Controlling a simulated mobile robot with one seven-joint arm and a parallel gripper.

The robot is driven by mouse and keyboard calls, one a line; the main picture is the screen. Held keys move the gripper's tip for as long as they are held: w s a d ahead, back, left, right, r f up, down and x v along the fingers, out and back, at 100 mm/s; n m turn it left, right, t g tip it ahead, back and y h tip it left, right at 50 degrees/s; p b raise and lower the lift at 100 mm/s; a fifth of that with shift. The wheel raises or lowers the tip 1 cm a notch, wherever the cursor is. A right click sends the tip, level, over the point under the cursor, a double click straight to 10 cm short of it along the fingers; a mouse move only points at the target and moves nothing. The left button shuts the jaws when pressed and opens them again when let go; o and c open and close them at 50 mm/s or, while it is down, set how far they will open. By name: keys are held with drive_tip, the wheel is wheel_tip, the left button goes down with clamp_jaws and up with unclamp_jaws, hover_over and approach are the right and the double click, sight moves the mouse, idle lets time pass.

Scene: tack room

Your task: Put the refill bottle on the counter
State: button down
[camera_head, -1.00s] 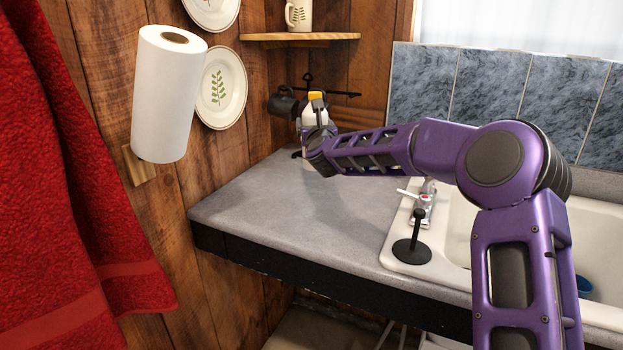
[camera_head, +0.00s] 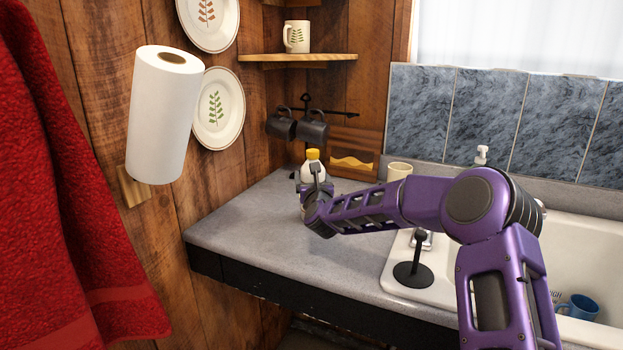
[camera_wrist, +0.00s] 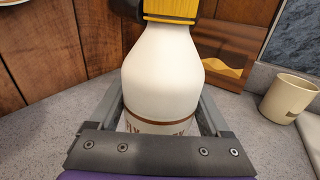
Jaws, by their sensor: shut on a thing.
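The refill bottle (camera_head: 313,168) is white with a yellow cap, upright at the far corner of the counter in the head view. In the wrist view the bottle (camera_wrist: 162,75) fills the middle, between the two fingers of my gripper (camera_wrist: 155,115). My gripper (camera_head: 312,190) is shut on the bottle's body. The grey counter (camera_head: 250,225) lies below and around it. The bottle's base is hidden by my gripper, so I cannot tell whether it touches the counter.
Dark mugs (camera_head: 312,131) hang on a rack behind the bottle. A wooden box (camera_head: 353,155) and a cream cup (camera_head: 399,170) stand to its right. A paper towel roll (camera_head: 163,115) hangs at left. The front-left counter is clear.

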unclamp_jaws()
drive_tip(key=shift+r, duration=0.1)
drive_tip(key=v, duration=1.2)
drive_tip(key=shift+b, duration=0.3)
drive_tip(key=shift+s+a, duration=0.1)
